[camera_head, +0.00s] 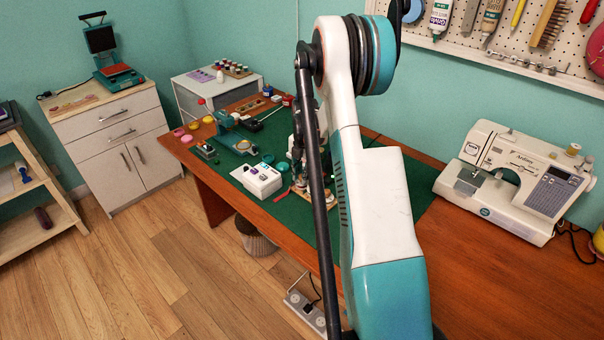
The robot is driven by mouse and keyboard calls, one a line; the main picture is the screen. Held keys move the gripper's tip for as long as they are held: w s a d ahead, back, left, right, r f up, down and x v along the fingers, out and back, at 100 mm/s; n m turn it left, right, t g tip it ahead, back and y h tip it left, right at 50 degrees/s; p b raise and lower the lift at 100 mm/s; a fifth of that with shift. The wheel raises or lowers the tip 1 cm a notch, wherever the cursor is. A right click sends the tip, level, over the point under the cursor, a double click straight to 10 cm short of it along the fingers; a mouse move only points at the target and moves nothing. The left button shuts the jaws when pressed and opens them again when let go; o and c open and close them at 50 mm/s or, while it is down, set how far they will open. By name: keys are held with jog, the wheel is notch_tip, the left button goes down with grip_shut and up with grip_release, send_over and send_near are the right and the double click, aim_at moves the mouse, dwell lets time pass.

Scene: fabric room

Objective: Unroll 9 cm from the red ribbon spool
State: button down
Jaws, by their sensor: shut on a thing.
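My gripper (297,168) is small and dark in the head view, low over the green mat just left of my arm. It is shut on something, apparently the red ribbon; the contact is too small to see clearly. A short red strip (281,196), which looks like ribbon, lies by the fingertips on their left. The spool itself cannot be made out; my arm and gripper cover much of that spot.
A teal device (237,142) and several small pots lie further left. A sewing machine (510,180) stands right. The table's front right is clear.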

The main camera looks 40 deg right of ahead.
jog(key=shift+n, duration=1.5)
jog(key=c, duration=1.4)
grip_release()
jog(key=shift+c, duration=0.2)
jog(key=shift+r, duration=0.1)
notch_tip(320, 180, up, 12)
jog(key=shift+s+d, duration=0.15)
